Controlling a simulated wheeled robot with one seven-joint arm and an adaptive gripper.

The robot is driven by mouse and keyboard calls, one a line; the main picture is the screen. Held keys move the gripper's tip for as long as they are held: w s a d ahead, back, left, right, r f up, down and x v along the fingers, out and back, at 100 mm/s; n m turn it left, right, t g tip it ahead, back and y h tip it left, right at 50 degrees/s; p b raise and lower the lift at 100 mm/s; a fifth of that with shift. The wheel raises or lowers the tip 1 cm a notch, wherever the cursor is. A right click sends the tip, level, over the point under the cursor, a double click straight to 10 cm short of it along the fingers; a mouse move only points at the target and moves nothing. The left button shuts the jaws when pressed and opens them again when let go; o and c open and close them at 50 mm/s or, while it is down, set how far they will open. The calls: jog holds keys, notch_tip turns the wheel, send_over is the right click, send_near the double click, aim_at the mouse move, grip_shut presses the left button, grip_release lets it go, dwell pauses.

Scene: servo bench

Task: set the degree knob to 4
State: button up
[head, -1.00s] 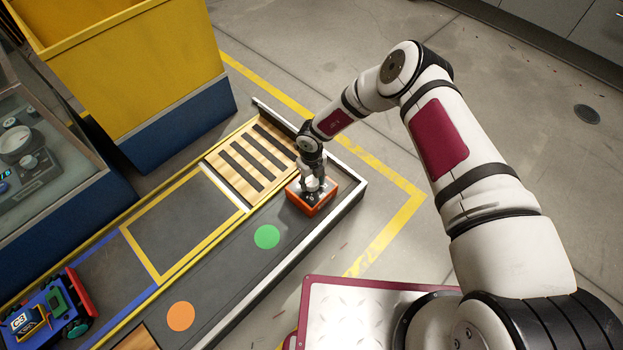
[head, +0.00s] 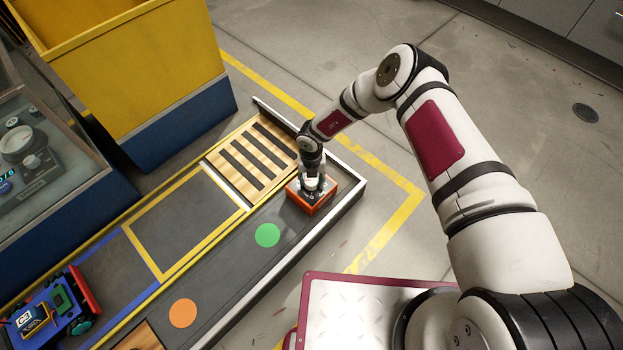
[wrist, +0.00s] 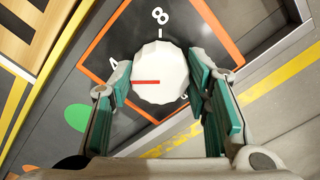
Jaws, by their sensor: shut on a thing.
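The degree knob (wrist: 160,62) is a round white knob on a dark panel with an orange edge, seen close in the wrist view. Its red pointer line points left in the picture, toward the side of the partly hidden "4" (wrist: 113,65) and a little below that numeral. An "8" (wrist: 160,16) with a tick stands above the knob. My gripper (wrist: 160,82) is shut on the knob, with a teal-padded finger on each side. In the head view, the orange box (head: 313,202) with the knob sits under my gripper (head: 313,184), which hides most of its top.
The box stands on a dark bench strip near the raised metal edge (head: 350,197). A slatted wooden pad (head: 240,172) is beside it. A green disc (head: 267,235) and an orange disc (head: 183,313) lie along the strip. A blue cart (head: 55,310) is at lower left.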

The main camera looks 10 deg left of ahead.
aim_at(311, 180)
dwell(0.3)
jog(key=o, duration=1.2)
jog(key=shift+c, duration=0.2)
notch_tip(311, 180, up, 12)
